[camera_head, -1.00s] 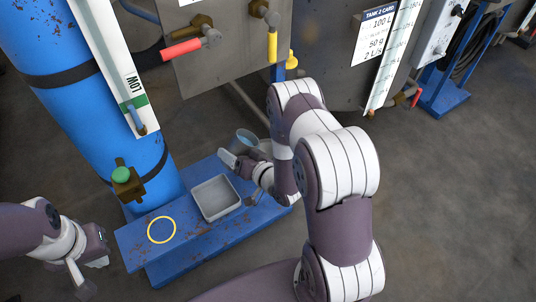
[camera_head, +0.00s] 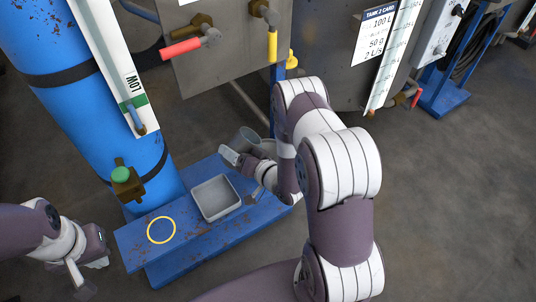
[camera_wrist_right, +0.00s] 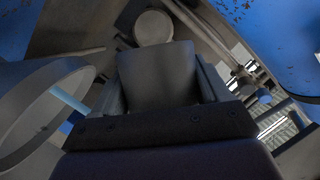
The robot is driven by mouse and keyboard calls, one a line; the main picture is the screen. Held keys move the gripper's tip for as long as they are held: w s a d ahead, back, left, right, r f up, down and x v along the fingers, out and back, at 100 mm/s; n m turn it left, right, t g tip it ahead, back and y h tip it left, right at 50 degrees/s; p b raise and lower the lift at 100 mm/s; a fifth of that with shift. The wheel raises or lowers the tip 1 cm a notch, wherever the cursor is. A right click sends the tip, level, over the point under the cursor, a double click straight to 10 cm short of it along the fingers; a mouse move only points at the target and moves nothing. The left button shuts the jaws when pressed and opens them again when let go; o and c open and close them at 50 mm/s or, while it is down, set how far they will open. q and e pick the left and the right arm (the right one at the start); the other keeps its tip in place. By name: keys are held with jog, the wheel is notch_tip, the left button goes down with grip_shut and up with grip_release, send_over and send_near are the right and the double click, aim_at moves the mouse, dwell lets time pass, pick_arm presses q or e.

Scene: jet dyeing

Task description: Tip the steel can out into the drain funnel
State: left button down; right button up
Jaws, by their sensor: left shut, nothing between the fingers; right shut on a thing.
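The steel can (camera_head: 244,138) is a small grey cup held off the blue bench's far right corner in the head view. It looks tilted, and its visible inside is grey. My right gripper (camera_head: 235,155) is shut on it; in the right wrist view the can's grey wall (camera_wrist_right: 157,75) stands between the fingers. A wide grey round-rimmed piece, perhaps the drain funnel (camera_wrist_right: 25,105), is at left there, with a pale blue streak across its opening. My gripper and can largely hide that area in the head view. My left gripper (camera_head: 78,279) is shut and empty, low at left.
A grey tray (camera_head: 215,214) sits on the blue bench (camera_head: 190,246), beside a yellow ring mark (camera_head: 161,230). A blue cylinder (camera_head: 95,110) stands behind its left end. Steel tanks with a red-handled valve (camera_head: 182,49) stand behind.

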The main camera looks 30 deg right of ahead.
jog(key=shift+r+m, duration=0.3)
jog(key=shift+m, duration=0.1)
dwell(0.3)
jog(key=shift+a+f+m+t+y+b, duration=0.1)
jog(key=shift+f+m+t+y+b, duration=0.15)
jog(key=shift+m+b, duration=0.6)
jog(key=shift+f+m+t+y+b, duration=0.1)
jog(key=shift+m+t+y+b, duration=0.35)
jog(key=shift+b, duration=0.65)
dwell(1.0)
jog(key=shift+f+m, duration=0.15)
jog(key=shift+m, duration=0.75)
dwell(0.6)
jog(key=shift+d+r+m+t, duration=0.55)
jog(key=shift+d+m, duration=0.15)
jog(key=shift+m, duration=0.1)
dwell(0.6)
jog(key=shift+d+r+m+t+y+p, duration=0.25)
jog(key=shift+r+m+p, duration=0.25)
jog(key=shift+m, duration=0.3)
dwell(0.6)
